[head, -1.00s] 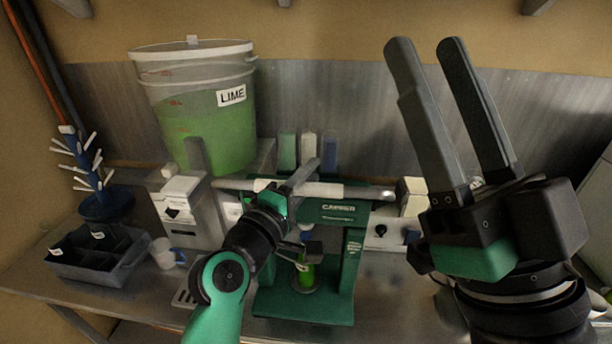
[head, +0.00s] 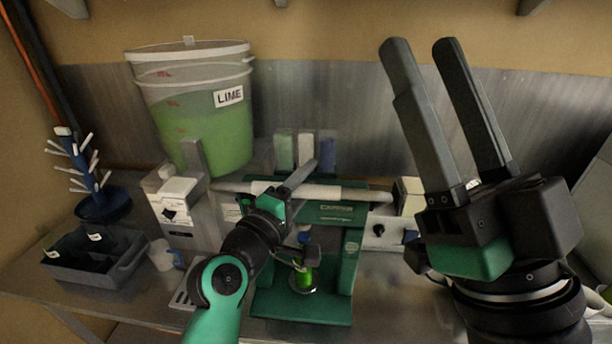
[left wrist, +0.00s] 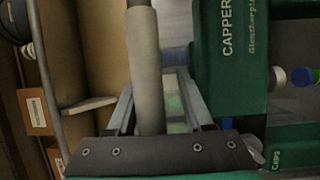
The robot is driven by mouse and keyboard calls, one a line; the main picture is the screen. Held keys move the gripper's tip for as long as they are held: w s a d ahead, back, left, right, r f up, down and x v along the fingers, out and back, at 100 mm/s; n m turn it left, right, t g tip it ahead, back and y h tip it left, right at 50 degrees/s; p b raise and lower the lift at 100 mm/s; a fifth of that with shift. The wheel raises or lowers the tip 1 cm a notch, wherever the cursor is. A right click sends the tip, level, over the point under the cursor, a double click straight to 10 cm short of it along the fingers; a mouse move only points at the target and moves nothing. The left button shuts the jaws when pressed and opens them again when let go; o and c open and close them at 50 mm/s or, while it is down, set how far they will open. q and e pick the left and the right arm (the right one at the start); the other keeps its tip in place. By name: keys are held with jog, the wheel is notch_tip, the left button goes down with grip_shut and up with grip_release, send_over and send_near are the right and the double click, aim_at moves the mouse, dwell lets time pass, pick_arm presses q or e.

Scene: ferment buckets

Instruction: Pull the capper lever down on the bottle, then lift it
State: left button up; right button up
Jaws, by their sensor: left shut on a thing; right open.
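The green capper (head: 350,262) stands on the bench with its pale lever (head: 338,192) lying nearly level across its top. My left gripper (head: 296,182) is shut on the lever, left of its middle. In the left wrist view the lever (left wrist: 144,70) passes between the two fingers, and the capper's lettered green body (left wrist: 228,70) is to the right. The green bottle (head: 304,278) stands upright on the capper's base, under the head, partly hidden by my left arm. Whether the capper head touches the bottle is unclear. My right gripper (head: 418,42) is open and empty, raised at the right.
A bucket of green liquid marked LIME (head: 200,120) stands behind at left. A blue bottle tree (head: 92,180), a dark divided crate (head: 95,262) and a white mug (head: 162,254) are at the left. Several pale blocks stand behind the capper.

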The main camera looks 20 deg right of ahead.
pick_arm(q)
jog(key=o, duration=0.3)
jog(key=shift+f, duration=0.2)
jog(key=shift+r, duration=0.15)
jog(key=p+v, duration=0.2)
jog(key=v, duration=0.9)
jog(key=shift+s+a+p, duration=0.2)
jog(key=shift+a+p, duration=0.05)
jog(key=shift+p, duration=0.1)
